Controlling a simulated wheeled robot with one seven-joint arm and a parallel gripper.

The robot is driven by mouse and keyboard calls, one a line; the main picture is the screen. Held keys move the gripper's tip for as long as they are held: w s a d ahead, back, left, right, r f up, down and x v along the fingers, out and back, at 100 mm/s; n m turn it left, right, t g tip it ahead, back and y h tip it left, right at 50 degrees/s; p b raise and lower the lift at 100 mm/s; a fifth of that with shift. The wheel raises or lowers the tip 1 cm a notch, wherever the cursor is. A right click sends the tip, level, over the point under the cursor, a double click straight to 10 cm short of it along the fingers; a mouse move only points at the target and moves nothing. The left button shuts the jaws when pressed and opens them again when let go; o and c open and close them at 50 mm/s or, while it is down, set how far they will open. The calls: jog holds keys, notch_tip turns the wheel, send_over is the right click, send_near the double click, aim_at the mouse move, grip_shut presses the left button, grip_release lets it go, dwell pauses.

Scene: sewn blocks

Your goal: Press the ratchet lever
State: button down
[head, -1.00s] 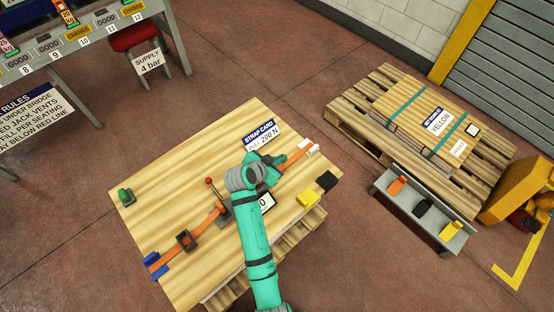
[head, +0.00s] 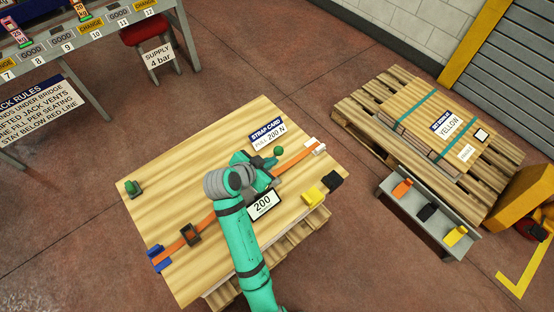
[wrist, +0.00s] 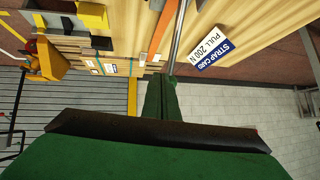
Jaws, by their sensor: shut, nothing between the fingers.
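The orange strap (head: 203,228) runs diagonally across the wooden table, under my arm, to a white end piece (head: 316,147). The ratchet area at mid-strap is hidden behind my arm in the head view, and no red knob shows. A green ball (head: 278,150) stands just beyond my gripper (head: 266,177); I cannot tell what carries it. In the wrist view, my gripper's green fingers (wrist: 163,97) are shut and empty. A thin metal rod (wrist: 178,38) reaches down to their tips; contact is unclear. The strap (wrist: 158,32) lies beside it.
A display reading 200 (head: 263,204) sits right of my arm. A strap card (head: 266,132) says pull 200 N. Yellow (head: 312,196) and black (head: 334,180) blocks lie at the right edge. A green piece (head: 132,188) is at the left.

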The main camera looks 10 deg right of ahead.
jog(key=shift+v, duration=1.4)
jog(key=shift+d+r, duration=0.1)
jog(key=shift+r, duration=0.05)
dwell(0.9)
jog(key=s+f+n+y, duration=0.1)
jog(key=s+f, duration=0.1)
jog(key=s+a+f+n+t+y, duration=0.1)
jog(key=s+f+n, duration=0.1)
jog(key=f, duration=0.1)
jog(key=s+a+f+n+t, duration=0.1)
jog(key=s+f, duration=0.1)
jog(key=f, duration=0.1)
jog(key=shift+s+a+y, duration=0.1)
jog(key=shift+s+y, duration=0.25)
jog(key=shift+y, duration=0.05)
jog(key=s+a+r+n+t+y, duration=0.2)
jog(key=s+n+t+y, duration=0.25)
jog(key=s, duration=1.45)
jog(key=s+d+r+n+t, duration=0.1)
jog(key=s+d+r+n, duration=0.1)
jog(key=s+r, duration=0.6)
jog(key=shift+d+t+h, duration=0.15)
jog(key=shift+t+h, duration=0.2)
